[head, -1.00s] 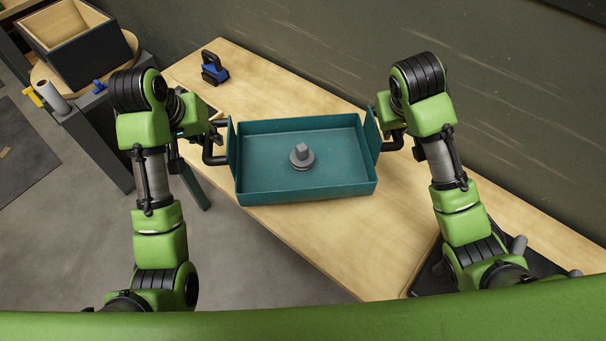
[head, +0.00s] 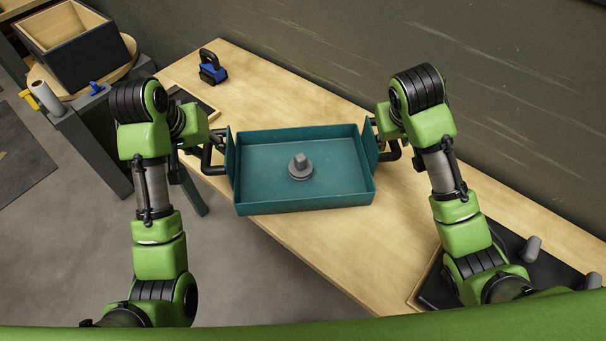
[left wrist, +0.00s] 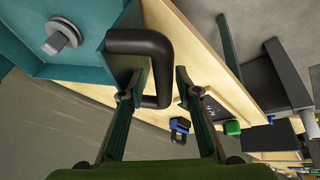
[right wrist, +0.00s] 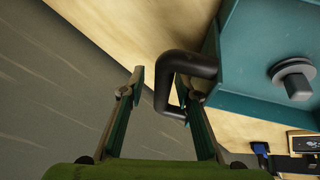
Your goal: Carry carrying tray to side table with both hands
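The carrying tray (head: 305,202) is a teal open box, level, in the middle of the head view, with a grey knobbed part (head: 300,168) in it. My left gripper (left wrist: 158,88) has its fingers on both sides of the left black handle (left wrist: 160,72). My right gripper (right wrist: 165,90) has its fingers around the right black handle (right wrist: 168,68). The light wooden table (head: 290,95) lies below the tray. The tray's front left corner overhangs its edge, with floor showing there. The gap beneath the tray is hidden.
A blue and black tool (head: 211,68) stands at the table's far left end. A black board with grey pegs (head: 515,250) lies at the right. A dark wall (head: 480,100) runs behind. A dark box (head: 80,50) stands on a round wooden top at upper left.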

